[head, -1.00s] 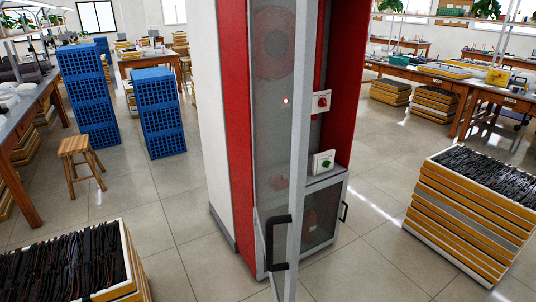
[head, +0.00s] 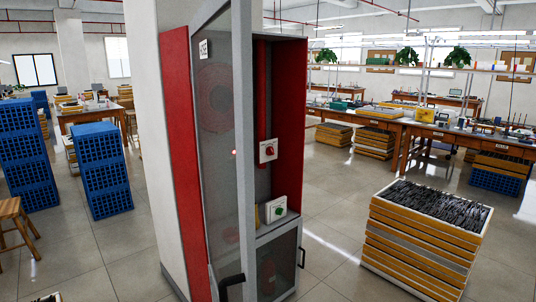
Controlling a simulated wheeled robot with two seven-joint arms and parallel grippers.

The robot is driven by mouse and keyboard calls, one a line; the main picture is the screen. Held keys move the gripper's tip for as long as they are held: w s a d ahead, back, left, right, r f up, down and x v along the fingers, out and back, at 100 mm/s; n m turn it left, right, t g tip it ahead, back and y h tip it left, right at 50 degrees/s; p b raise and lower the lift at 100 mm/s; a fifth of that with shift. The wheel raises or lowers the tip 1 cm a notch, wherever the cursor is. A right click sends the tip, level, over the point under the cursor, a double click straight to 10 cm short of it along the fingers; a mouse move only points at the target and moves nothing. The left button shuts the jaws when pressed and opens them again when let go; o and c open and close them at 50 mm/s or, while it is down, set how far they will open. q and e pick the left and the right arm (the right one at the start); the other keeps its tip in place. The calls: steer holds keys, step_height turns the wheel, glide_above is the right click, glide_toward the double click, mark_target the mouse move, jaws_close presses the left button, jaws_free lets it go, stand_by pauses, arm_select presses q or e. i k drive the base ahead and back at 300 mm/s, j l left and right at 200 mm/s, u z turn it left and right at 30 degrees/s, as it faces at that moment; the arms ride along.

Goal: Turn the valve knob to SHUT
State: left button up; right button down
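A red fire cabinet (head: 291,120) stands in front of me with its glass door (head: 215,130) swung open towards me. Inside, a white box with a red knob (head: 269,150) is mounted on the right side. Below it, a white box with a green knob (head: 278,209) sits just above the lower compartment. The knobs' markings are too small to read, so I cannot tell which is the valve knob or how it is set. A black door handle (head: 231,283) shows at the bottom. Neither of my grippers is in view.
A stack of yellow-edged trays (head: 420,240) stands on the floor to the right. Blue crates (head: 103,170) and a wooden stool (head: 14,228) are at the left. The tiled floor between the cabinet and the tray stack is clear.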

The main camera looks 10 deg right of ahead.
mark_target(270, 151)
steer(key=i+l, duration=0.2)
steer(key=l, duration=0.15)
steer(key=i+l+u, duration=0.1)
steer(key=l, duration=0.2)
steer(key=i+l, duration=0.2)
steer(key=l, duration=0.15)
steer(key=i+l, duration=0.2)
steer(key=l, duration=0.15)
steer(key=i+l+u, duration=0.1)
steer(key=l, duration=0.2)
steer(key=i+l, duration=0.2)
steer(key=l, duration=0.15)
